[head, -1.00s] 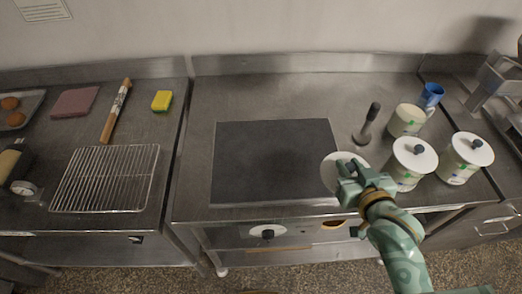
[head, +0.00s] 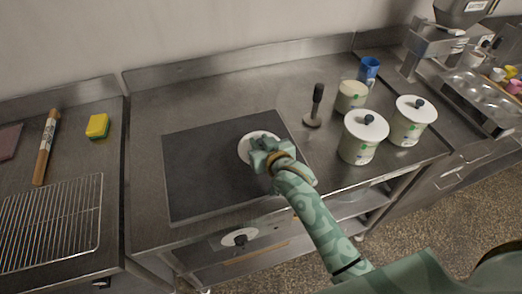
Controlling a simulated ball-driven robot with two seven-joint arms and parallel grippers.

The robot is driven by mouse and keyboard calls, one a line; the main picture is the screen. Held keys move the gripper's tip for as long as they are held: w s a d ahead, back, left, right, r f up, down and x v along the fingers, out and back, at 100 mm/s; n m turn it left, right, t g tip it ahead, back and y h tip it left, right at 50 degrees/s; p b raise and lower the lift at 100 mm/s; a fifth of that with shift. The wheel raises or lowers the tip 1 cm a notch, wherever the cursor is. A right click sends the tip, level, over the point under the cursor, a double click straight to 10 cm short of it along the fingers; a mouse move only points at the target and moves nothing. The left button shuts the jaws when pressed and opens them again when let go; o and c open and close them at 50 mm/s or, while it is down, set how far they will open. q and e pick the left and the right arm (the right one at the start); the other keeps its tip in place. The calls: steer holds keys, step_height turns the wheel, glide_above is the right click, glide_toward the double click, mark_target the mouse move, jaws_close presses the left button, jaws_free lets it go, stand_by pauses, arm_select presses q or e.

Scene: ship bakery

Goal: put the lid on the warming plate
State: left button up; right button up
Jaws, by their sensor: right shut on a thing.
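The warming plate (head: 205,182) is a dark, flat square slab on the steel counter in the middle of the head view. My right gripper (head: 264,152) is shut on a white round lid (head: 248,142). The lid is partly hidden by the gripper, and its knob is out of sight between the fingers. The lid shows over the right part of the warming plate. I cannot tell whether it touches the plate or hangs a little above it. My left gripper is not in view.
Two lidded white canisters (head: 358,144) (head: 406,131), a canister without a lid (head: 350,100), a blue mug (head: 368,69) and a dark-handled tool (head: 316,105) stand right of the plate. Another white lid (head: 231,240) lies below the counter. A wire rack (head: 45,225) is left.

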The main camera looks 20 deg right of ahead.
steer(key=shift+s+d+f, duration=0.1)
steer(key=shift+f, duration=1.25)
steer(key=shift+b, duration=0.3)
steer(key=shift+f, duration=0.3)
steer(key=shift+s+f, duration=0.25)
steer(key=shift+f, duration=0.1)
steer(key=o, duration=1)
steer(key=shift+s+f, duration=0.1)
steer(key=shift+f, duration=0.1)
steer(key=shift+r, duration=0.2)
steer(key=shift+w+r, duration=0.2)
steer(key=shift+r, duration=0.3)
steer(key=p+v, duration=0.2)
steer(key=v, duration=1)
steer(key=shift+w+r+p, duration=0.1)
steer(key=shift+r+p, duration=0.1)
steer(key=shift+p, duration=0.1)
